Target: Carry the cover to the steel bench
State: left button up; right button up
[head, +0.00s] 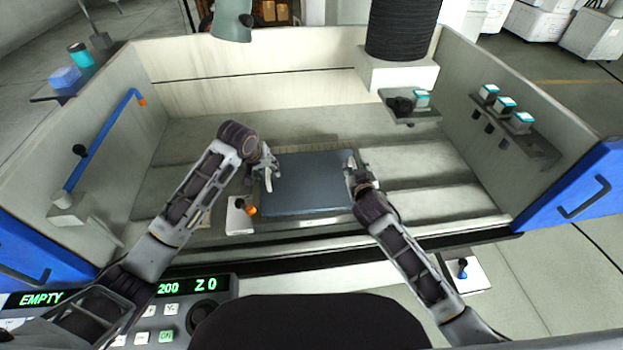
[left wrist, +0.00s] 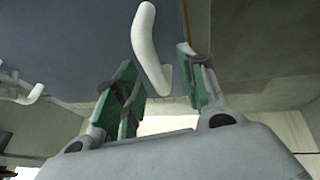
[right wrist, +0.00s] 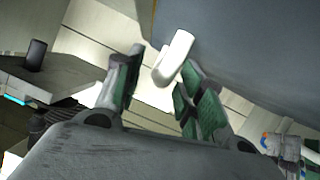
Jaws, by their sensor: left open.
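The cover (head: 308,184) is a flat dark blue-grey panel lying level in the middle of the machine tank, with a white handle on each side. My left gripper (head: 268,168) is at its left edge. In the left wrist view the white handle (left wrist: 150,48) stands between the spread fingers. My right gripper (head: 354,176) is at the right edge. In the right wrist view the other handle (right wrist: 175,58) lies between the parted fingers, nearer the right one. The grippers partly hide both handles in the head view. I cannot make out a steel bench.
The tank's back wall (head: 240,60) and side walls enclose the cover. A black ribbed column (head: 402,30) stands on a white block at the back right. A blue pipe (head: 103,137) runs along the left wall. A shelf with small blocks (head: 505,105) is on the right wall.

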pick_arm(q)
jog(key=shift+w+d+f, duration=0.1)
jog(key=shift+w+f, duration=0.15)
jog(key=shift+f, duration=0.35)
pick_arm(e)
jog(key=shift+w+f, duration=0.25)
jog(key=shift+w, duration=0.4)
pick_arm(q)
grip_shut()
pick_arm(e)
grip_shut()
pick_arm(q)
jog(key=shift+w, duration=0.1)
pick_arm(e)
jog(key=shift+r, duration=0.1)
